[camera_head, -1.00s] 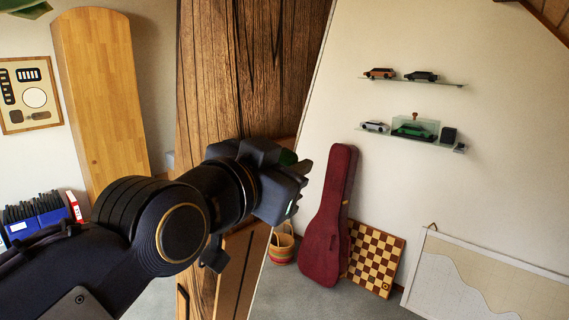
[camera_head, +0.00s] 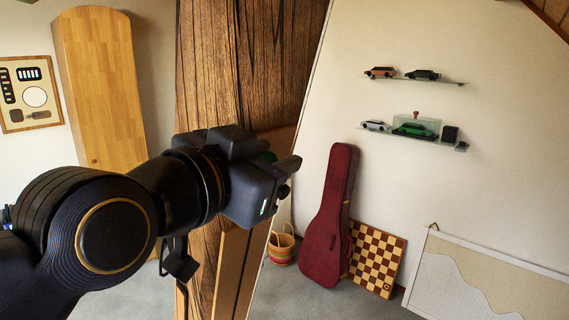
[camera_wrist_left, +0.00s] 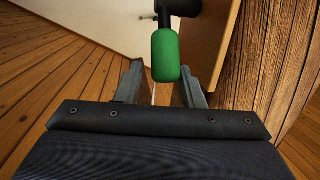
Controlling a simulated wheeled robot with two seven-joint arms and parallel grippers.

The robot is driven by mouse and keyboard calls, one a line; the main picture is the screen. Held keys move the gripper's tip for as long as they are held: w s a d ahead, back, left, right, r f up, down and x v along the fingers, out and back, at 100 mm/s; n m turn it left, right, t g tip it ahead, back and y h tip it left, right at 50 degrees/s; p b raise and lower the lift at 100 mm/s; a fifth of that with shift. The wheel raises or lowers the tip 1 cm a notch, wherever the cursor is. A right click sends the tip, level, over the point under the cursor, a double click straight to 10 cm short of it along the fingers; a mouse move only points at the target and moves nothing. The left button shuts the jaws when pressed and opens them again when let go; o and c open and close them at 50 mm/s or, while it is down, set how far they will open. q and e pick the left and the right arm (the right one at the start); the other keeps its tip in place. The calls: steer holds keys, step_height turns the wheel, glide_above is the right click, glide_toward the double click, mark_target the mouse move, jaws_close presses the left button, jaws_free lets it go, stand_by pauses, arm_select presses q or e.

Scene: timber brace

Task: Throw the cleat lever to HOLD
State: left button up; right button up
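The cleat lever's green, rounded grip (camera_wrist_left: 166,58) hangs from a black fitting (camera_wrist_left: 178,8) at the top of the left wrist view. No HOLD marking is visible. My right gripper is out of view.
A broad timber post (camera_head: 250,75) stands right behind the gripper, with a lighter wooden board (camera_wrist_left: 211,45) near the lever. A red instrument case (camera_head: 328,220), a chessboard (camera_head: 376,258) and a basket (camera_head: 282,249) stand farther off by the wall.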

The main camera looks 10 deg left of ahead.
arm_select(q)
steer(key=shift+b+v, duration=0.4)
steer(key=shift+v, duration=1.45)
steer(key=shift+d, duration=0.1)
